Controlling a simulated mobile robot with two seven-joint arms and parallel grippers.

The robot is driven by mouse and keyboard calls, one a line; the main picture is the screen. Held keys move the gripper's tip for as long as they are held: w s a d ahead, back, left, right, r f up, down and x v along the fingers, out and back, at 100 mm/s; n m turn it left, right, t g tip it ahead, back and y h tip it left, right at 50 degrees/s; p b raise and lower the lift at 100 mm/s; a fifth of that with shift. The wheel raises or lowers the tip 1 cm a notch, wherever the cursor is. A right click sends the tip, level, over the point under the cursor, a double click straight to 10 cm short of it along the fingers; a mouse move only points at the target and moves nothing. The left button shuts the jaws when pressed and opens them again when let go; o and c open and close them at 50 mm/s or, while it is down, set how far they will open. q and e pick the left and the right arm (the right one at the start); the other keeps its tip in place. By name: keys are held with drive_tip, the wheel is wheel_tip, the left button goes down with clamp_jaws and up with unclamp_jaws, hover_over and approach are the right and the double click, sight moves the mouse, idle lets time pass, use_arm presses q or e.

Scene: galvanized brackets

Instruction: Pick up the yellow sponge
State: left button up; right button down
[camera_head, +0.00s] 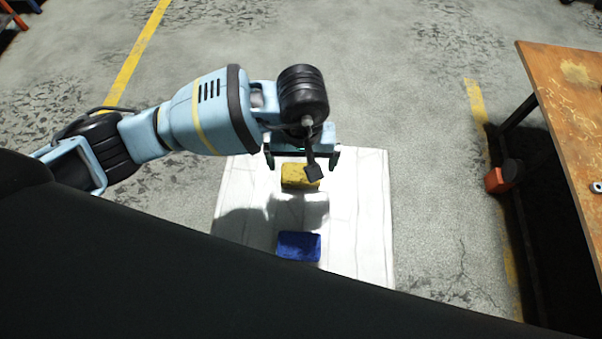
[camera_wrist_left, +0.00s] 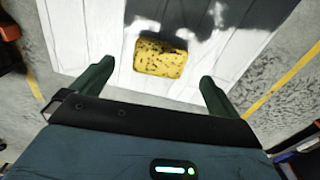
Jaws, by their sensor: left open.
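The yellow sponge (camera_head: 297,177) lies on a white planked surface (camera_head: 365,210), partly covered by my left gripper in the head view. It looks worn, with dark specks, and shows whole in the left wrist view (camera_wrist_left: 160,58). My left gripper (camera_head: 302,165) is open and empty above the surface. In the left wrist view its two fingers (camera_wrist_left: 152,80) stand wide apart, with the sponge beyond them and between their lines. The gap in height between fingers and sponge is hard to tell. My right gripper does not show.
A blue sponge (camera_head: 299,246) lies on the same white surface, nearer to me than the yellow one. A rusty-topped table (camera_head: 570,90) stands at the right, with an orange object (camera_head: 497,180) by its leg. Bare concrete floor surrounds the white surface.

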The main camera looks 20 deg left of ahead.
sight(301, 177)
use_arm(q)
drive_tip(key=shift+s+a+f+b, duration=0.1)
drive_tip(key=shift+f+b, duration=0.55)
drive_tip(key=shift+f, duration=3.2)
drive_tip(key=c, duration=0.9)
